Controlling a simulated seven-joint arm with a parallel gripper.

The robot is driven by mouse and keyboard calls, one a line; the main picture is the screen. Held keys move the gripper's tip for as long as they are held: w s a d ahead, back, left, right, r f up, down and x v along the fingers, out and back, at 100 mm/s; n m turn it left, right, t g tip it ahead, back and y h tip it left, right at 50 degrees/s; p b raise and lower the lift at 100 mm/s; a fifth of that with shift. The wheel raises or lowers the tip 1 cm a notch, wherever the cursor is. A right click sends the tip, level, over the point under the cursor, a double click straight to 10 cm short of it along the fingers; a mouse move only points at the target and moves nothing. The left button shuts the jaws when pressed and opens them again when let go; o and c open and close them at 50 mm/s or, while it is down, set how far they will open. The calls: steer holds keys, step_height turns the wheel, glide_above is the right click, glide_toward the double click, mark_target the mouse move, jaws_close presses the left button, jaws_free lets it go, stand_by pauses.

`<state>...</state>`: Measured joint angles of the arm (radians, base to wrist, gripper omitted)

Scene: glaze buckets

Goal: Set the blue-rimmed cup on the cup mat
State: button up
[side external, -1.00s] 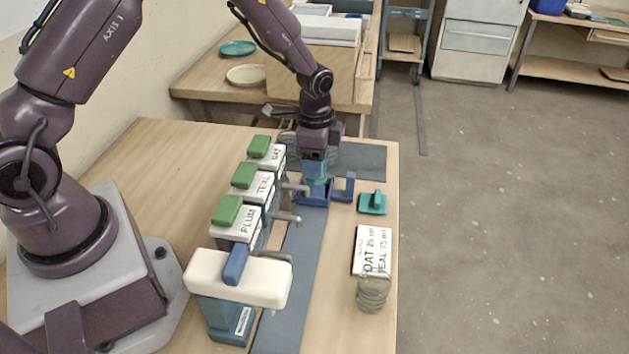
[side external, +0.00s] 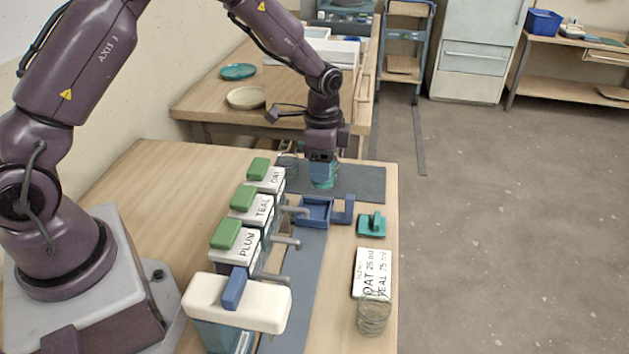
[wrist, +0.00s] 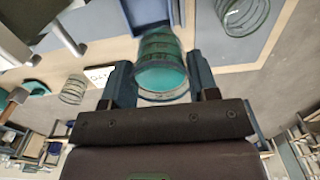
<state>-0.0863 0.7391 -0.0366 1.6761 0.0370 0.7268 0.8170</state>
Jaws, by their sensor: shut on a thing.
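My gripper (side external: 322,172) is shut on a clear ringed cup (side external: 323,182) with teal glaze in it. The wrist view shows the cup (wrist: 162,62) upright between the two fingers; its rim colour is hard to tell. The cup is over or on the near-left part of the dark blue-grey mat (side external: 362,182); I cannot tell whether it touches. A second clear cup (side external: 287,163) is at the mat's left end, partly hidden behind a dispenser. A third clear cup (side external: 374,316) stands at the front right by the card.
Dispensers marked OAT (side external: 264,180), TEAL (side external: 251,211) and PLUM (side external: 235,246) stand in a row on the left. The blue cradle (side external: 314,211) is empty. A teal handled block (side external: 371,224) and a recipe card (side external: 372,272) lie right. The mat's right part is clear.

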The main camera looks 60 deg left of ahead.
steer(key=w+f, duration=0.1)
steer(key=w, duration=1.3)
steer(key=shift+a+f, duration=0.25)
steer(key=shift+f, duration=1.5)
steer(key=shift+a+f, duration=0.2)
steer(key=shift+f, duration=1.5)
steer(key=shift+f, duration=0.25)
steer(key=o, duration=0.8)
step_height(320, 180, up, 7)
